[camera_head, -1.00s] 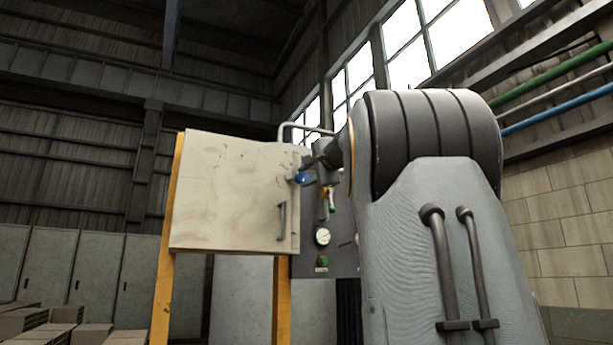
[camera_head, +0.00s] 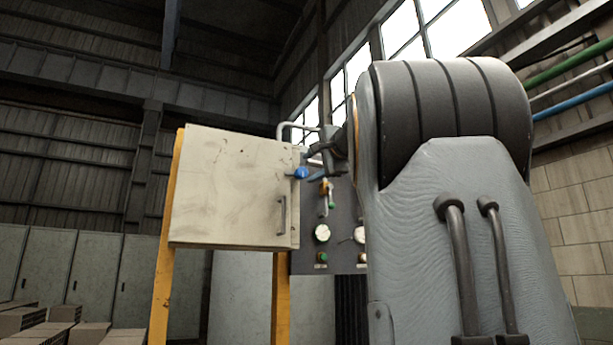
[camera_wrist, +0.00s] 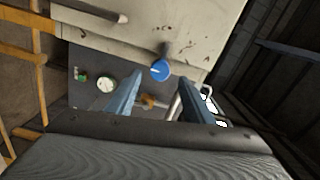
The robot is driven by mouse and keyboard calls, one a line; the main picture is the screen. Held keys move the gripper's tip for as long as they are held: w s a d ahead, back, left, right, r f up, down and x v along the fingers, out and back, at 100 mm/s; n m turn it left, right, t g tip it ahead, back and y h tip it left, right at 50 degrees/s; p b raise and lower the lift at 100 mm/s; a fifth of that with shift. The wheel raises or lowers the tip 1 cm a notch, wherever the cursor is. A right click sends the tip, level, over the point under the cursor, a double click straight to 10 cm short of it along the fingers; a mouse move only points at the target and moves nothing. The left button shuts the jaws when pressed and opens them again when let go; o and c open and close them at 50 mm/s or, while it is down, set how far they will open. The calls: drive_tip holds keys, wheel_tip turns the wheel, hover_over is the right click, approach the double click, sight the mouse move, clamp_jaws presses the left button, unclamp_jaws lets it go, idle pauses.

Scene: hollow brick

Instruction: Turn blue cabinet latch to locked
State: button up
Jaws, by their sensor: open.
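The blue latch (camera_head: 301,173) is a round knob with a dark tab, at the upper right edge of the cream cabinet door (camera_head: 232,192). In the wrist view the blue latch (camera_wrist: 160,69) lies ahead of and between the finger lines, apart from both fingers. My gripper (camera_wrist: 154,96) is open and empty, its two fingers spread. In the head view my gripper (camera_head: 314,150) is close to the latch, just above and right of it, partly hidden by my arm. The latch's pointing direction is hard to read.
A dark panel (camera_head: 340,212) with gauges and a lever valve (camera_head: 325,197) stands right of the cabinet. A door handle (camera_head: 282,215) sits below the latch. A bent grey pipe (camera_head: 290,127) rises behind. Yellow posts (camera_head: 162,290) support the cabinet.

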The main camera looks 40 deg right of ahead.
drive_tip(key=b+v, duration=0.1)
drive_tip(key=v, duration=0.2)
drive_tip(key=shift+s+a, duration=0.1)
drive_tip(key=shift+s, duration=0.3)
idle(0.3)
